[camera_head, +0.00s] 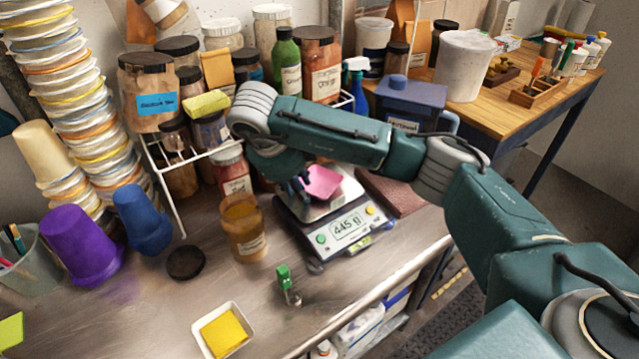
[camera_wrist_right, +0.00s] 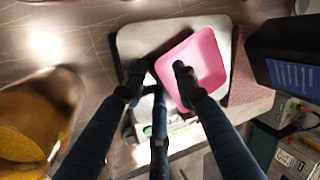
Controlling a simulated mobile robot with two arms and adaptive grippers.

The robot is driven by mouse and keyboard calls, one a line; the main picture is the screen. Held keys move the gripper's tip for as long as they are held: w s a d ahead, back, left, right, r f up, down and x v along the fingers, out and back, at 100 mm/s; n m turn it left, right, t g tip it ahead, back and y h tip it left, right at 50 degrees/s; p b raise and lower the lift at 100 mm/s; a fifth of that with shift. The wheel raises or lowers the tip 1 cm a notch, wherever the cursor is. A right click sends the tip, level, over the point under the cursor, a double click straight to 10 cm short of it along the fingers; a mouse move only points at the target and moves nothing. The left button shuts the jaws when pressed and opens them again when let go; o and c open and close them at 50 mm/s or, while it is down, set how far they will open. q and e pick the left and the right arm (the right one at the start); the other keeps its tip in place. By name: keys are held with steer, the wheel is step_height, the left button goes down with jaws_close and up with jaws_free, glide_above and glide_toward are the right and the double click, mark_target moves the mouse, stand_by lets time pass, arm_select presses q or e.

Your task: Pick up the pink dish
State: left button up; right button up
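The pink dish (camera_head: 322,183) is a small square dish over the plate of the digital scale (camera_head: 340,234), whose display appears to read 445 g. I cannot tell if it touches the plate. My right gripper (camera_head: 300,186) is at the dish's left side. In the right wrist view the dish (camera_wrist_right: 207,58) is turned at an angle. My right gripper (camera_wrist_right: 158,82) has its fingers spread there, one over the dish's inside and two outside its near-left wall. A gap shows between the left finger and the wall. My left gripper is out of view.
An open jar of ochre powder (camera_head: 243,228) stands left of the scale, with jars on a rack behind. A blue canister (camera_head: 412,105) and a dark red block (camera_head: 395,190) are to the right. A white dish (camera_head: 222,331) with yellow powder is in front.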

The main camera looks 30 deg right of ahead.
steer(key=shift+f, duration=0.1)
jaws_close()
